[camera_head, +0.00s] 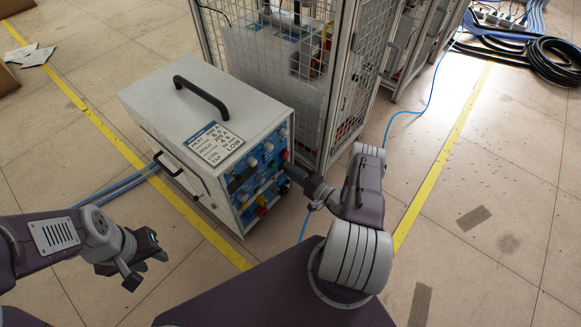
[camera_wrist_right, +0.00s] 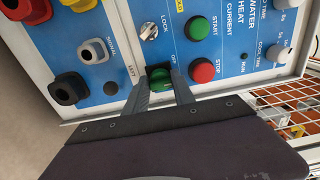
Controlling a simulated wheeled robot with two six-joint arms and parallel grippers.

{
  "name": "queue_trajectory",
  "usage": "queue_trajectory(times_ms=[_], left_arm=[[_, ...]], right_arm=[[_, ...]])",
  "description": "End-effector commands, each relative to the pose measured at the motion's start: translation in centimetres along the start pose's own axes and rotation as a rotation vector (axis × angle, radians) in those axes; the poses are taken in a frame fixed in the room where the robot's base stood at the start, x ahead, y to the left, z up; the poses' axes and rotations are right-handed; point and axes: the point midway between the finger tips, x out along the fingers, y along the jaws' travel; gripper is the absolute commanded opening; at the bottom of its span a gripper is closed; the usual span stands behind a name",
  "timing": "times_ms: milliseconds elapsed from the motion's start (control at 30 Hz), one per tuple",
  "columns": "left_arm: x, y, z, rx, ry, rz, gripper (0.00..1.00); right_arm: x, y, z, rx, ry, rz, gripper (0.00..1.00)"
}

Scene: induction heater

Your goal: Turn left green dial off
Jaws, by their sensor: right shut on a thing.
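The grey heater box (camera_head: 165,100) stands on the floor with its blue control panel (camera_head: 243,180) facing me. In the right wrist view, the green dial (camera_wrist_right: 160,81) sits low on the panel, between the printed words LEFT and OFF. My right gripper (camera_wrist_right: 161,88) is shut on the green dial, one finger on each side. The fingers partly cover it, so its exact setting is hard to tell. In the head view, the right gripper (camera_head: 288,168) reaches the panel's right side. My left gripper (camera_head: 146,266) is open and empty above the floor, left of the box.
Near the dial are a green START button (camera_wrist_right: 197,27), a red STOP button (camera_wrist_right: 203,70) and a silver LOCK switch (camera_wrist_right: 149,31). Cable plugs (camera_wrist_right: 70,88) stick out at the left. A wire-mesh cage (camera_head: 290,70) stands close behind the box.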

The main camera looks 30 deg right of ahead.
Motion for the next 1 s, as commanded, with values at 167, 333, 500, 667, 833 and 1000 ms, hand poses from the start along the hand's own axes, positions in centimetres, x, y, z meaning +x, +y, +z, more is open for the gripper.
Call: queue_trajectory(times_ms=[167, 333, 500, 667, 833, 1000], left_arm=[[-1.7, 0.0, -0.2, 0.000, 0.000, 0.000, 0.36], [-2.8, 0.1, -0.3, 0.000, 0.000, 0.000, 0.36], [-3.8, 0.1, -0.4, 0.000, 0.000, 0.000, 0.36], [-4.6, 0.1, -0.5, 0.000, 0.000, 0.000, 0.36], [-5.2, 0.1, -0.5, 0.000, 0.000, 0.000, 0.36], [-5.5, 0.1, -0.6, 0.000, 0.000, 0.000, 0.36]], right_arm=[[-0.1, -0.2, 0.1, -0.162, 0.000, 0.002, 0.00], [0.0, -0.2, 0.0, -0.323, 0.000, 0.001, 0.00], [-0.1, -0.1, 0.0, -0.473, 0.000, 0.001, 0.00], [-0.1, 0.0, 0.0, -0.594, 0.000, 0.002, 0.00], [-0.1, 0.1, 0.0, -0.693, 0.000, 0.002, 0.00], [0.0, 0.2, -0.1, -0.760, 0.000, 0.001, 0.00]])
